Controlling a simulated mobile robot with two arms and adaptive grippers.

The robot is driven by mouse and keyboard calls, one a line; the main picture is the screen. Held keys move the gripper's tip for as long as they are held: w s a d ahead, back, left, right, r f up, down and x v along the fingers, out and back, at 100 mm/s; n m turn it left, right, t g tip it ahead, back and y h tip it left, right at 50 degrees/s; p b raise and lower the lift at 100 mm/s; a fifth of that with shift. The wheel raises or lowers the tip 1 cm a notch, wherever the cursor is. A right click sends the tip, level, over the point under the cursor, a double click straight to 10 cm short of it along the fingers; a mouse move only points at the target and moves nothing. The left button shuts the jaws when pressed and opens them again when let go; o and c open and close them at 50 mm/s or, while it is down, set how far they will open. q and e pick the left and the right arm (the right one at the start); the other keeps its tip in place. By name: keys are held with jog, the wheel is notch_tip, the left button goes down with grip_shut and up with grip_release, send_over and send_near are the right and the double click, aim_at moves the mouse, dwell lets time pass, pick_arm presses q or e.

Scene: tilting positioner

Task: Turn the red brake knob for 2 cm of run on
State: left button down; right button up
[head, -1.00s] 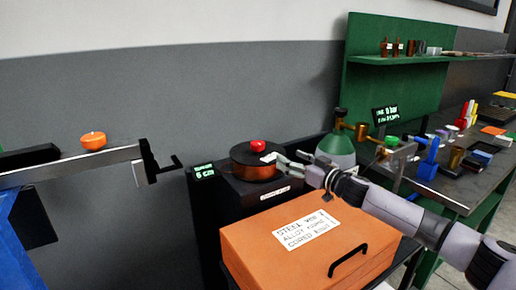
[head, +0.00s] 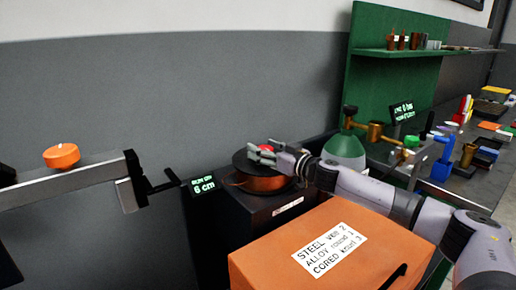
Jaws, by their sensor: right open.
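The red brake knob (head: 267,149) sits on top of the copper wire spool (head: 258,182) with its dark top disc, on a black feeder box. My right gripper (head: 262,154) is open at the knob, its fingers over the top disc and partly hiding the knob. I cannot tell whether the fingers touch it. A small display (head: 203,186) beside the spool reads 6 cm in green. My left gripper is not in view.
An orange case (head: 270,266) with a white label stands in front of the spool, under my right arm. A green gas bottle (head: 345,150) stands right of the spool. A metal beam (head: 70,186) with an orange knob (head: 61,156) is at left. A cluttered bench (head: 470,170) lies at right.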

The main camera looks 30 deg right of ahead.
jog(key=shift+s+r, duration=0.15)
jog(key=shift+c, duration=0.2)
jog(key=c, duration=1.1)
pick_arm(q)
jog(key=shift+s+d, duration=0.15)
pick_arm(e)
jog(key=shift+h, duration=0.3)
